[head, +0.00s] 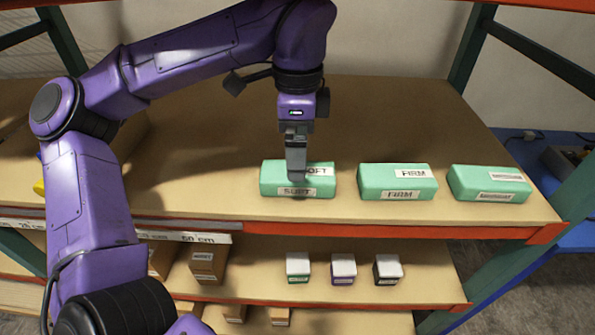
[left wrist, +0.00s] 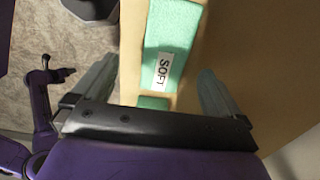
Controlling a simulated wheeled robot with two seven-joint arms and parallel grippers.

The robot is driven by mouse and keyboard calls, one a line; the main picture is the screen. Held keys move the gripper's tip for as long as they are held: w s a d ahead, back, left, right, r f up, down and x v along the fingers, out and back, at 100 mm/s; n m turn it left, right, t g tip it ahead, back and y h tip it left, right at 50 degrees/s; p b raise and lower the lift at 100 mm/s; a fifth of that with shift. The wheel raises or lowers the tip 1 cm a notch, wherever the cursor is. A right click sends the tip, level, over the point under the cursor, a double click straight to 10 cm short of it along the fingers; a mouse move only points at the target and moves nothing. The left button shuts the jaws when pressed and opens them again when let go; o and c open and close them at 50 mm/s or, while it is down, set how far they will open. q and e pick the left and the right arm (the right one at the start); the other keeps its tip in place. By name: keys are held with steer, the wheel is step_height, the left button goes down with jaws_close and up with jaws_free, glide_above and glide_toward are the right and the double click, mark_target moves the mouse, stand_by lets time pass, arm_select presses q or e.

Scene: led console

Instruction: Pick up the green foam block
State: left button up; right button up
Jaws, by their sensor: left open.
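Three green foam blocks lie in a row on the upper shelf in the head view. The left one (head: 268,180) is labelled SOFT, the middle one (head: 375,180) FIRM, and the right one (head: 475,180) has a label too small to read. My left gripper (head: 297,178) points down at the SOFT block, its fingers overlapping the block's middle and hiding part of it. In the left wrist view the jaws (left wrist: 162,85) are open, with the SOFT block (left wrist: 172,35) showing between them; I see gaps on both sides. My right gripper is out of view.
The upper shelf (head: 400,130) is bare behind the blocks, with an orange front edge. A lower shelf holds small white-topped boxes (head: 343,268) and brown cartons (head: 208,262). A green rack post (head: 530,225) stands at the right.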

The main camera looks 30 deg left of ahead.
arm_select(q)
steer(key=f, duration=0.2)
steer(key=f+p, duration=0.1)
steer(key=f, duration=0.3)
steer(key=shift+w+a, duration=0.25)
steer(key=shift+w, duration=0.15)
steer(key=shift+f, duration=0.45)
steer(key=c, duration=1)
steer(key=shift+r, duration=0.15)
